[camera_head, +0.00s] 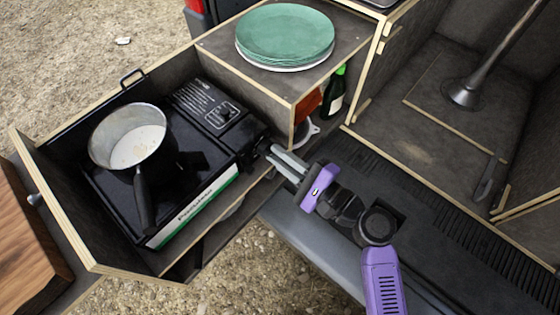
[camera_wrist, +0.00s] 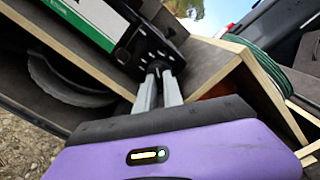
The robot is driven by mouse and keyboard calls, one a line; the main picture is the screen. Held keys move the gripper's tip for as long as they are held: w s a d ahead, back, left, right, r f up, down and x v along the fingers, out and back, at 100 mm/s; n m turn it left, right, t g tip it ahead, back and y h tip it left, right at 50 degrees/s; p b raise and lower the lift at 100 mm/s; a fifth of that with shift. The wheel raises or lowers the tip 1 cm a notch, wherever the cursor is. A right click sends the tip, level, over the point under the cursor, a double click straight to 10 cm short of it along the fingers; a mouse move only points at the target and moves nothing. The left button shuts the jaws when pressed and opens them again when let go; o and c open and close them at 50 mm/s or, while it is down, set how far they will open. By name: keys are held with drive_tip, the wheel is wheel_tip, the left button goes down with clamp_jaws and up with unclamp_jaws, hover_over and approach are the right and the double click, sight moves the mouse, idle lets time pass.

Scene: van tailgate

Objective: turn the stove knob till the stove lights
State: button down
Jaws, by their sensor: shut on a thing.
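The black camping stove (camera_head: 200,190) sits in the pull-out drawer, with a grey pot (camera_head: 127,140) on it. The stove knob (camera_head: 263,147) is at the stove's right end, mostly hidden behind my fingertips. My gripper (camera_head: 272,153) reaches it from the lower right and is shut on it. In the wrist view the two grey fingers (camera_wrist: 158,76) meet at the dark knob (camera_wrist: 155,58) on the stove's end face, beside the green and white stripe (camera_wrist: 92,18). No flame shows; the pot covers the burner.
Green plates (camera_head: 285,36) are stacked on the box shelf above right of the stove. A dark green bottle (camera_head: 335,92) and an orange thing stand in the compartment below. A wooden board (camera_head: 28,235) lies at the left. The drawer's plywood edge runs close below my gripper.

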drive_tip(key=shift+n+b, duration=6.05)
drive_tip(key=shift+n, duration=0.55)
drive_tip(key=c, duration=1.5)
unclamp_jaws()
drive_tip(key=shift+o, duration=0.2)
drive_tip(key=v, duration=0.7)
drive_tip(key=shift+s+d, duration=0.25)
drive_tip(key=shift+d, duration=0.05)
